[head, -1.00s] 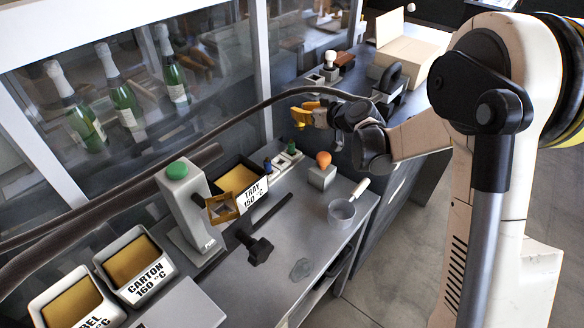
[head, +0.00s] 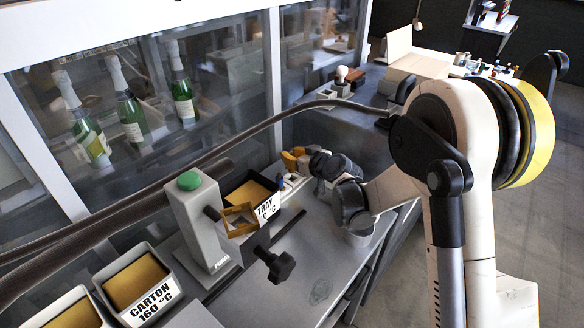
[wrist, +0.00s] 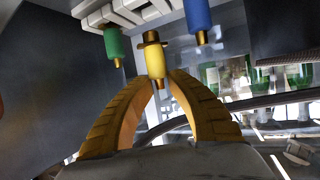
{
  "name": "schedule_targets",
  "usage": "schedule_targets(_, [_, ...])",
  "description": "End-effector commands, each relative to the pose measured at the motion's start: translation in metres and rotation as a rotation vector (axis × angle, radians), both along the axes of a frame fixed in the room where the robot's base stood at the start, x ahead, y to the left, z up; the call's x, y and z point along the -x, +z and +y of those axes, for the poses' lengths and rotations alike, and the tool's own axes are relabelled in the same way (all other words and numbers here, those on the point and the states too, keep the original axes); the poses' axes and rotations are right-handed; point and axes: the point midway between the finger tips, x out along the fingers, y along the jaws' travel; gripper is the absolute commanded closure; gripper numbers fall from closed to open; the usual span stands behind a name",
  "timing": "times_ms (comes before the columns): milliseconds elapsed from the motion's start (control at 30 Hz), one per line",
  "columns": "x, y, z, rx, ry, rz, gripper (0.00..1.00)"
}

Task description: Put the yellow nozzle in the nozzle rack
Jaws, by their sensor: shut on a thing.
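My gripper (wrist: 158,88) is shut on the yellow nozzle (wrist: 156,64), which sits between its fingertips in the wrist view, with its brass collar toward the rack. The pale nozzle rack (wrist: 125,14) is at the top of that view. A green nozzle (wrist: 113,43) and a blue nozzle (wrist: 196,16) are at the rack on either side of the yellow one. I cannot tell whether the yellow nozzle touches the rack. In the head view my gripper (head: 291,159) is over the bench at the rack, and hides most of it; the yellow nozzle cannot be made out there.
The black tray bin (head: 266,208) stands left of my gripper, and the grey press with a green knob (head: 189,181) is farther left. A carton bin (head: 152,301) is in the near left. A glass screen with bottles runs behind. The front bench is mostly clear.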

Motion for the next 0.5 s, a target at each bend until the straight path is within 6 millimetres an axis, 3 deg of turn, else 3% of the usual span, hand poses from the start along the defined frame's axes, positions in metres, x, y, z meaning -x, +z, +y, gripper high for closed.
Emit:
schedule_targets(233, [0.000,-0.038,0.000,0.000,0.000,0.000,1.00])
schedule_targets(500, [0.000,-0.037,-0.001,-0.001,0.000,0.000,1.00])
